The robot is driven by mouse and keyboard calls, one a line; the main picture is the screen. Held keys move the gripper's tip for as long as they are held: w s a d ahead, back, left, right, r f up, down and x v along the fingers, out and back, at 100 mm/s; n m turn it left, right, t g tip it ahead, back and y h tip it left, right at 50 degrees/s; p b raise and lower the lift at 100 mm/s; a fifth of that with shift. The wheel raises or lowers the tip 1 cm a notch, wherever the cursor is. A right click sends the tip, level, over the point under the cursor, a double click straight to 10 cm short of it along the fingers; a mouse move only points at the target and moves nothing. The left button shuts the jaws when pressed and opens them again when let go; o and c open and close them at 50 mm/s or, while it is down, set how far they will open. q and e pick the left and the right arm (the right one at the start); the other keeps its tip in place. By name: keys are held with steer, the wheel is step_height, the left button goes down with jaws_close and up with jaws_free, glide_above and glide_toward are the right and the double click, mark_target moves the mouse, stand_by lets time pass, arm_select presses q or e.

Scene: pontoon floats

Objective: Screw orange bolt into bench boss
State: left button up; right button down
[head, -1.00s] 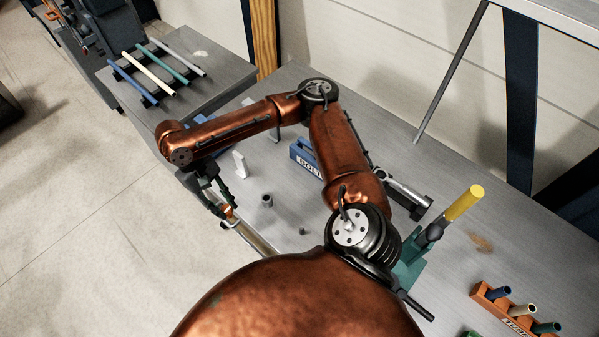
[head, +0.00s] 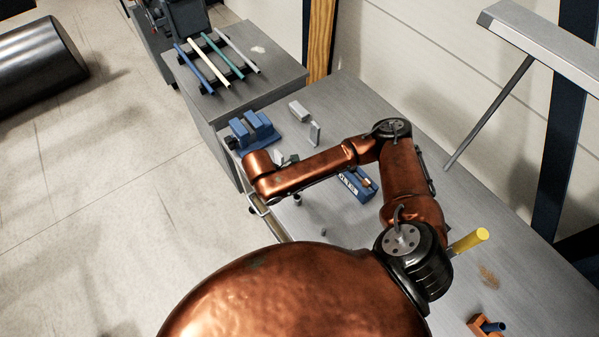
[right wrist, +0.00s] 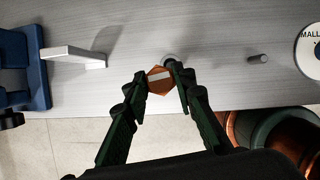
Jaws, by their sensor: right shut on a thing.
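The orange bolt (right wrist: 160,80) shows in the right wrist view as a hexagonal orange head with a pale stripe. My right gripper (right wrist: 162,79) is shut on it, with dark green fingers on either side. Its shank is hidden. A round grey boss (right wrist: 170,58) on the bench top lies just beyond the fingertips, partly covered; I cannot tell whether the bolt touches it. A grey cylinder (head: 297,200) stands on the bench near that forearm. My left gripper is not in view.
A blue vise (head: 255,133), a grey block (head: 299,110) and a pale upright plate (head: 315,133) stand at the bench's far left. A small grey peg (head: 323,232) and a yellow handle (head: 468,240) are nearer.

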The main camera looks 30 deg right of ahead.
steer(key=n+p, duration=0.1)
steer(key=n, duration=0.1)
steer(key=d+n+t+y, duration=0.1)
steer(key=n, duration=0.1)
steer(key=r+n+t+p, duration=0.1)
steer(key=n, duration=0.2)
steer(key=shift+s+d+y+p, duration=0.1)
steer(key=shift+d+y+p, duration=0.2)
steer(key=shift+p, duration=0.05)
steer(key=shift+s+d+r+n+t+y+p, duration=0.2)
steer(key=shift+r+n+y+p, duration=0.6)
steer(key=shift+n, duration=1.75)
steer(key=shift+s+d+r+n+y+p, duration=0.15)
steer(key=shift+d+r+n+y+p, duration=0.2)
steer(key=shift+n+y+p, duration=1.5)
steer(key=shift+s+d+r+n+t+y+p, duration=0.15)
steer(key=shift+r+n+p, duration=0.4)
steer(key=shift+n, duration=2.65)
steer(key=shift+r, duration=0.15)
step_height(320, 180, down, 6)
steer(key=b, duration=0.3)
steer(key=shift+r, duration=0.1)
